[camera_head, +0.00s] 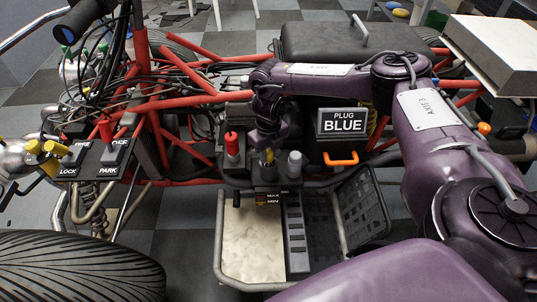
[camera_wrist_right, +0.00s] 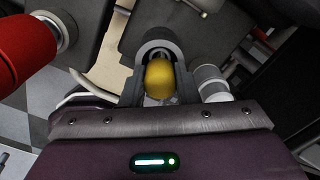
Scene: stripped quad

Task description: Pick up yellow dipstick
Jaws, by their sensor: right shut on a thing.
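My left gripper is not in view.
A red-topped cylinder (camera_head: 232,146) stands left of the dipstick and a grey cap (camera_head: 295,163) right of it. A PLUG BLUE sign (camera_head: 343,123) and orange handle (camera_head: 341,159) are further right. Red frame tubes (camera_head: 190,101) crowd the left; a footrest (camera_head: 297,235) lies below.

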